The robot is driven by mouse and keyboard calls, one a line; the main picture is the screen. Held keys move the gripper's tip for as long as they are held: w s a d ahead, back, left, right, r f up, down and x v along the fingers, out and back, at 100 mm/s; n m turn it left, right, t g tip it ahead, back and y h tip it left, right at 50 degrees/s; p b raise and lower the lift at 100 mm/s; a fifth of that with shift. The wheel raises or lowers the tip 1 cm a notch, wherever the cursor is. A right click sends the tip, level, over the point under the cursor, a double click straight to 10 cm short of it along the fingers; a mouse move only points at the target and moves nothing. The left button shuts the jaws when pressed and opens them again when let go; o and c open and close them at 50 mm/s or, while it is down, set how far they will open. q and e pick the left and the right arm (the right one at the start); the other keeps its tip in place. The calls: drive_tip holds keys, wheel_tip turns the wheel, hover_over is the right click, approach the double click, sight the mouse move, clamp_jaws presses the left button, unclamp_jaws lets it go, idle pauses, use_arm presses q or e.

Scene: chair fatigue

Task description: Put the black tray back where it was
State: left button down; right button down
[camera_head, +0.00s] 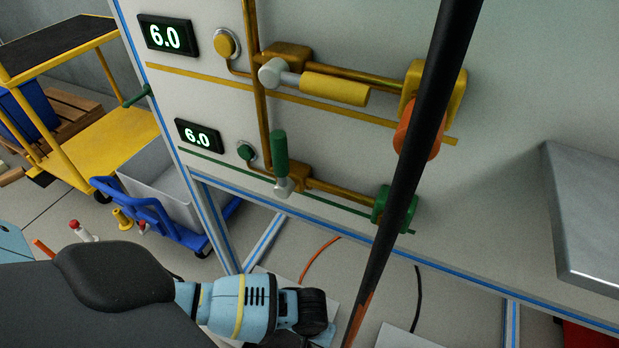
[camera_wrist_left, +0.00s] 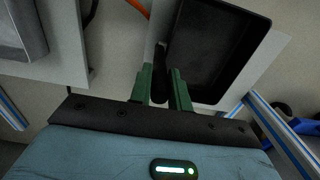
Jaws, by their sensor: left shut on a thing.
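The black tray (camera_wrist_left: 216,45) is in the upper right of the left wrist view, a shallow rectangular pan with a raised rim. My left gripper (camera_wrist_left: 162,76) has two green fingers on either side of a narrow dark part at the tray's near-left edge, and it is shut on it. A pale flat panel (camera_wrist_left: 268,66) shows behind the tray; whether the tray touches it I cannot tell. In the head view my left arm comes in at the lower left, but its fingers and the tray cannot be made out. My right gripper is not in view.
A white panel with a yellow valve (camera_head: 335,90), a green valve (camera_head: 280,155) and two 6.0 displays (camera_head: 165,37) stands ahead. A dark diagonal bar (camera_head: 420,140) crosses in front. A grey box (camera_head: 590,215) is at right; a yellow cart (camera_head: 110,105) and grey bin (camera_head: 160,180) at left.

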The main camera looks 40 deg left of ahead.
use_arm(q)
drive_tip(key=c, duration=1.3)
unclamp_jaws()
drive_tip(key=shift+f, duration=0.1)
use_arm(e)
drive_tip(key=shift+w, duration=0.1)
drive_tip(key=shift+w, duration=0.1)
use_arm(q)
wheel_tip(320, 180, up, 12)
drive_tip(key=p, duration=0.6)
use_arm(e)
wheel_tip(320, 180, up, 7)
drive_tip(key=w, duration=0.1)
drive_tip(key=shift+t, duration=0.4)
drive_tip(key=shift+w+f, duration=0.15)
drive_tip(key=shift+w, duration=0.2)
